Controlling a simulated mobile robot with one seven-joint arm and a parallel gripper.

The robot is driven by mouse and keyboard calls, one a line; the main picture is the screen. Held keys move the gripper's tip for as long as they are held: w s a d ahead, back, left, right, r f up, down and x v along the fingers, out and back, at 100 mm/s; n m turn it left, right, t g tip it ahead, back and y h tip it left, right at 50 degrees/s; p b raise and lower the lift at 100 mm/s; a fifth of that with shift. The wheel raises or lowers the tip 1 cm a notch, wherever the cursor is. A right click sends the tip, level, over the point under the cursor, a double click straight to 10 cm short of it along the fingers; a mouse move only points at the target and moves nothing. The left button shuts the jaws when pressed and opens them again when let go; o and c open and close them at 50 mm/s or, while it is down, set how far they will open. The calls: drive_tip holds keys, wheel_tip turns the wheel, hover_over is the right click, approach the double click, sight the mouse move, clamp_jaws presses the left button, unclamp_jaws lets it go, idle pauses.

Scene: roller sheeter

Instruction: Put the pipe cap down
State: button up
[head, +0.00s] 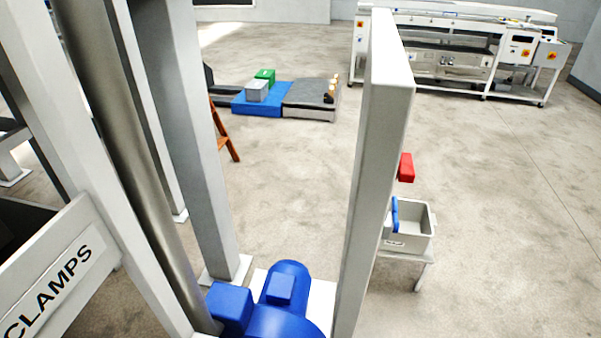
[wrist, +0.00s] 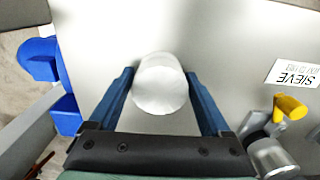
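In the wrist view a round white pipe cap (wrist: 160,84) sits between the two blue fingers of my gripper (wrist: 160,80). The fingertips press close on its left and right sides, so my gripper looks shut on it. The cap's smooth round end faces the camera. A pale grey flat surface (wrist: 225,50) lies behind the cap; I cannot tell whether the cap touches it. My gripper and the cap do not show in the head view.
In the wrist view a SIEVE label (wrist: 293,76) and a yellow-handled valve (wrist: 290,107) are at the right, blue parts (wrist: 40,60) at the left. In the head view, grey posts (head: 375,170) and a blue motor (head: 285,300) stand close; a grey bin (head: 415,228) sits beyond.

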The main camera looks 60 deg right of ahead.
drive_tip(key=shift+o, duration=1)
